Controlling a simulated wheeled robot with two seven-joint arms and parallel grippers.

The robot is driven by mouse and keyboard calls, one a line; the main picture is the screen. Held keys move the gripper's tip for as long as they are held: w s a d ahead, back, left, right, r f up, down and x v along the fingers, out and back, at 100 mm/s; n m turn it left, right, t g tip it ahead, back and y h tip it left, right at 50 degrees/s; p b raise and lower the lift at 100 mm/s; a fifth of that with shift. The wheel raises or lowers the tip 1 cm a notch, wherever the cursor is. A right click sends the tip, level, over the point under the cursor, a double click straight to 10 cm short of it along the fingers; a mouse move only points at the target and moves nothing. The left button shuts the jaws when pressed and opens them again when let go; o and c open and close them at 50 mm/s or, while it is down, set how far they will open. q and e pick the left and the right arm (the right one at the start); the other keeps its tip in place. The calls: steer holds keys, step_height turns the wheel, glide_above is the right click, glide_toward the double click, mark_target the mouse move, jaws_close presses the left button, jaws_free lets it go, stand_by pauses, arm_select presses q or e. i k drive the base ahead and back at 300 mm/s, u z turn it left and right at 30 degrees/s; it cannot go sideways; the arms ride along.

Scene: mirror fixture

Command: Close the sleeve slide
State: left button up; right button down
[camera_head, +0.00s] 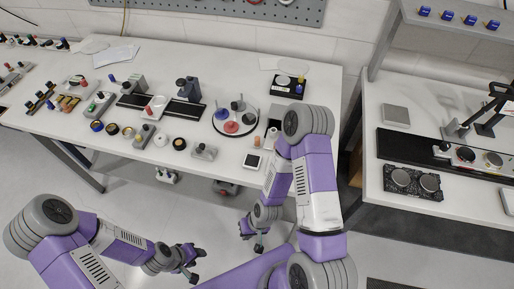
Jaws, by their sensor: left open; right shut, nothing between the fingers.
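I cannot tell for sure which part is the sleeve slide. Small fixtures stand on the long white table (240,60), among them a grey block (139,84) on a black rail and a dark upright block (188,88) on another. My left gripper (193,266) is open and empty, low in front of the table at the lower left. My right gripper (259,248) is shut and empty, below the table's front edge. Both grippers are apart from everything on the table. My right arm covers part of the table's right front corner.
A round tray (220,130) with coloured pieces stands right of the rails. Several small knobs and blocks crowd the table's left half. A second bench (400,130) on the right holds a dark plate with two discs (413,182). Open floor lies in front.

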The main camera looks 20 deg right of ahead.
mark_target(269, 142)
steer(key=u, duration=0.8)
steer(key=i, duration=0.25)
steer(key=z, duration=1.55)
